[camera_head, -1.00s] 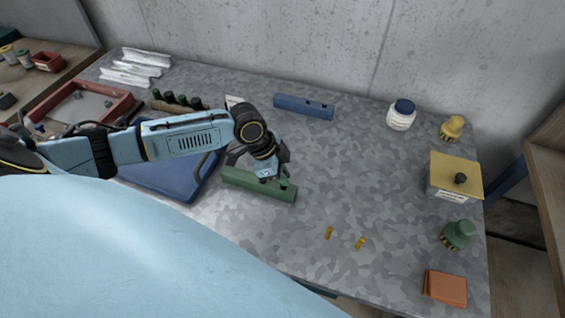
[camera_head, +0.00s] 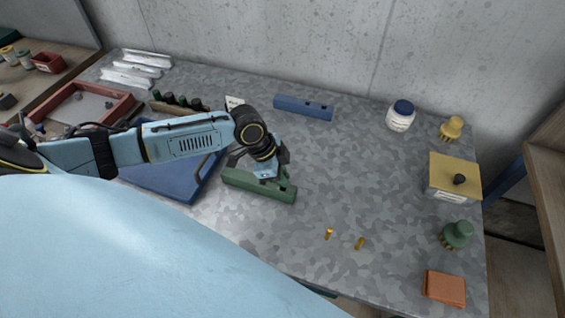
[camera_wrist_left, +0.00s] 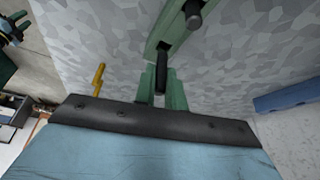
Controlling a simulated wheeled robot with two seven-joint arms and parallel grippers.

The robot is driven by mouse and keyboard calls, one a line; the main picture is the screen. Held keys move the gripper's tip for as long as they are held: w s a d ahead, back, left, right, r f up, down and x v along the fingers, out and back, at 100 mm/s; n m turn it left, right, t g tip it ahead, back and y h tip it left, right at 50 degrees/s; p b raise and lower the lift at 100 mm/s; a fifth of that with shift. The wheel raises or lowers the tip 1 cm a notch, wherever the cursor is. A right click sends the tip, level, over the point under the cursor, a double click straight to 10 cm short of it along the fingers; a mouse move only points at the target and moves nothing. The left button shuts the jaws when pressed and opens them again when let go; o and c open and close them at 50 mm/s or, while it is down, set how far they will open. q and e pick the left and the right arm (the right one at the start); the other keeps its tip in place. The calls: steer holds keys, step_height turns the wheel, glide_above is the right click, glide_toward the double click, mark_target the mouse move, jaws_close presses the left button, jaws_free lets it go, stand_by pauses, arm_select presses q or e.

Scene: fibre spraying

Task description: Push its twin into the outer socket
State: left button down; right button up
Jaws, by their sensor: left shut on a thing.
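The green block (camera_head: 242,184) lies on the table in the head view, with my left gripper (camera_head: 270,179) over its right part. It also shows in the left wrist view (camera_wrist_left: 178,30). There, one dark peg (camera_wrist_left: 193,18) stands in a socket of the block. My left gripper, also in the wrist view (camera_wrist_left: 160,88), is shut on a second dark peg (camera_wrist_left: 161,76). This peg points at the near end of the block. I cannot tell how deep its tip sits there.
A blue block (camera_head: 303,107) lies behind. Two small brass pieces (camera_head: 329,233) lie in front on the right. A blue tray (camera_head: 165,180) and a rack of dark pegs (camera_head: 178,102) are at the left. A yellow-lidded box (camera_head: 455,175) stands at the right.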

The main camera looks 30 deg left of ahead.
arm_select(q)
steer(key=shift+f+b, duration=0.75)
steer(key=shift+f, duration=0.65)
steer(key=c, duration=1.4)
jaws_free()
steer(key=v, duration=1.3)
steer(key=shift+a+r, duration=0.1)
steer(key=shift+r, duration=0.1)
